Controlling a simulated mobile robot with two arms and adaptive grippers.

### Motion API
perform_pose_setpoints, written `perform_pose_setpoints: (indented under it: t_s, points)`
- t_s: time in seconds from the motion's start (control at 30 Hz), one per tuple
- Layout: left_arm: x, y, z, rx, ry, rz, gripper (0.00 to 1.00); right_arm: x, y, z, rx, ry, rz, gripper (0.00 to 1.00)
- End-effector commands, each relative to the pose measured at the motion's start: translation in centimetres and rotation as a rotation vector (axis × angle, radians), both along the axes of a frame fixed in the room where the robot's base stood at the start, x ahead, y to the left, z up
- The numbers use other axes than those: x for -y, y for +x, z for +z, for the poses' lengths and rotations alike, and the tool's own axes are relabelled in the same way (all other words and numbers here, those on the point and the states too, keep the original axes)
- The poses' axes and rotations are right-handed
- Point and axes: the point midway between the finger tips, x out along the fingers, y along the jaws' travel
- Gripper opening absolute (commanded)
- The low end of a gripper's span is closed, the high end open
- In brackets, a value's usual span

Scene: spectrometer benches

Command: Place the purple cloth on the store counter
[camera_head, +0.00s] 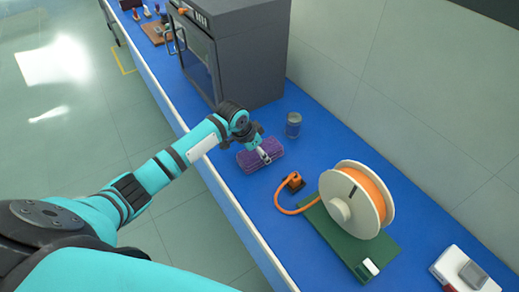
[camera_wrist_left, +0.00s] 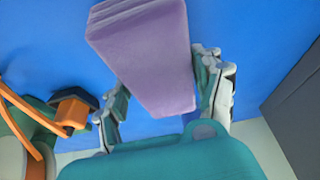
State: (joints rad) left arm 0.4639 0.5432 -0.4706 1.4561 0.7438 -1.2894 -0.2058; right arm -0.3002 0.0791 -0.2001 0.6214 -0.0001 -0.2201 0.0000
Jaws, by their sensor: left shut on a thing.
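The purple cloth (camera_head: 247,160) is a folded, block-shaped stack at the blue counter (camera_head: 222,173), in front of the dark grey cabinet. My left gripper (camera_head: 264,155) reaches over it from above and is shut on it. In the left wrist view the cloth (camera_wrist_left: 145,50) lies between the two fingers of my left gripper (camera_wrist_left: 160,98), with blue surface behind it. I cannot tell whether the cloth touches the counter or is slightly above it. My right gripper is not in view.
A glass jar (camera_head: 293,125) stands right of the cloth. An orange connector (camera_head: 293,182) with its cable lies nearby, beside a spool (camera_head: 350,203) on a green base (camera_head: 385,246). The dark grey cabinet (camera_head: 245,55) stands behind. A white device (camera_head: 465,271) sits at lower right.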

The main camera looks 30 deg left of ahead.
Motion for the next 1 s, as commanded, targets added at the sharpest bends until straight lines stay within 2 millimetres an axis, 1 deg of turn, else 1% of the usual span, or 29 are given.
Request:
perform_pose_setpoints:
  t_s: [0.1,0.27,0.3,0.4,0.5,0.8,0.93,1.0]
  points:
    - [0.0,0.0,0.1,0.002,-0.001,-0.001,0.31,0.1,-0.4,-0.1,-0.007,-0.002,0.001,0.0]
    - [0.0,0.0,-0.3,0.001,-0.001,0.0,0.31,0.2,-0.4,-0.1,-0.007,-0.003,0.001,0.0]
    - [0.0,0.0,-0.4,0.001,-0.001,0.0,0.68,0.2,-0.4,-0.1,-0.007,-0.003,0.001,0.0]
    - [0.0,0.0,-0.3,0.001,-0.001,0.0,0.81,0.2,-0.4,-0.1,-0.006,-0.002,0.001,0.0]
    - [0.0,0.0,-0.3,0.001,-0.001,0.0,0.92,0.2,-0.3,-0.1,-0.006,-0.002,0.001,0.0]
    - [0.0,0.0,-0.1,0.002,0.001,-0.001,0.92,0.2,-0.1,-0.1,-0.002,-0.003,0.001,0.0]
    - [-0.2,-0.3,1.1,0.005,0.0,-0.001,0.92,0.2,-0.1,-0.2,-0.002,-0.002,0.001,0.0]
    - [-0.5,-0.7,2.2,0.006,0.002,-0.001,0.92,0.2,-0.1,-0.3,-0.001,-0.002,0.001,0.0]
